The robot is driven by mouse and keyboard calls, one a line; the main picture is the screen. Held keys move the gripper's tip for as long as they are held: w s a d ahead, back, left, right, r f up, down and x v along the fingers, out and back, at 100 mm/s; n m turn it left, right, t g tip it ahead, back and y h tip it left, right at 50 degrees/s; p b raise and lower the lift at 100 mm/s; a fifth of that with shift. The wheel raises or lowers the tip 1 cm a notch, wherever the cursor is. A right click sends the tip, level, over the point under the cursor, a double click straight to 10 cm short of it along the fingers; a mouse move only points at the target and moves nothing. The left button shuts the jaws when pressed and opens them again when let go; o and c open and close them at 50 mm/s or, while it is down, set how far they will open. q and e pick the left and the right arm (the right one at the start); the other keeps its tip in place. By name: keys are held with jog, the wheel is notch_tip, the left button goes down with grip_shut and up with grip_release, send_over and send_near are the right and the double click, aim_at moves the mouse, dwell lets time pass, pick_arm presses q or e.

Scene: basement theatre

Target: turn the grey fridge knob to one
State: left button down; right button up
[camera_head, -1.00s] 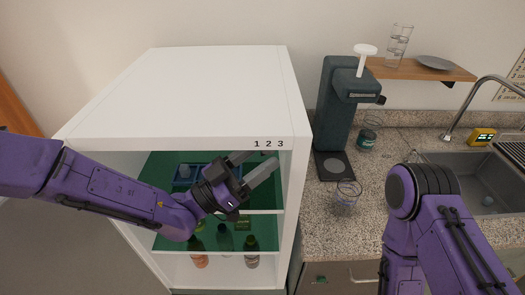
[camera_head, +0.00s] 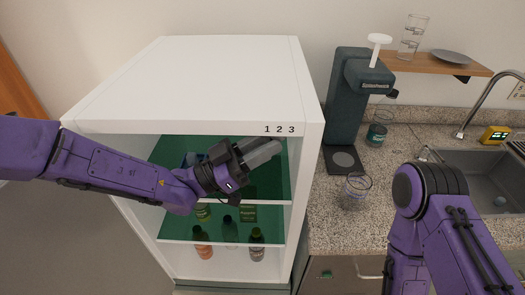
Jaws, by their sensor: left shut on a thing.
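My left gripper (camera_head: 262,152) is just below these numbers at the fridge's upper opening. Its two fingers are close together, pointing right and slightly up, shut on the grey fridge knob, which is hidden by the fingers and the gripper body. Which number the knob points to cannot be seen. My right arm shows at the lower right, but its gripper is out of view.
Several bottles (camera_head: 257,244) and a green box stand inside the fridge on green-backed shelves. To the right, a dark coffee machine (camera_head: 346,100) and a glass (camera_head: 357,190) stand on the speckled counter (camera_head: 330,225). A sink (camera_head: 485,175) lies farther right.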

pick_arm(q)
jog(key=shift+w+d+f+m+g+y+b, duration=0.15)
jog(key=shift+w+m+g+y+b, duration=0.75)
jog(key=shift+m+g+b, duration=2.35)
jog(key=shift+w+d+f+m+g+y+b, duration=0.2)
jog(key=shift+m+g+y+b, duration=1.35)
jog(key=shift+g+b, duration=3.3)
jog(key=shift+w+d+m+g+y+b, duration=0.3)
jog(key=shift+w+m+g+y+b, duration=0.65)
jog(key=shift+m+g+b, duration=2.85)
jog(key=n+g, duration=0.1)
jog(key=n+g+p, duration=0.1)
jog(key=shift+s+n+y, duration=0.25)
jog(key=shift+n+y, duration=0.05)
jog(key=shift+y, duration=0.1)
jog(key=shift+r, duration=0.1)
jog(key=c, duration=0.8)
grip_release()
jog(key=shift+s, duration=0.1)
jog(key=shift+c, duration=0.2)
jog(key=shift+o, duration=0.3)
jog(key=shift+s+d+r, duration=0.15)
jog(key=shift+a, duration=0.2)
jog(key=shift+r, duration=0.1)
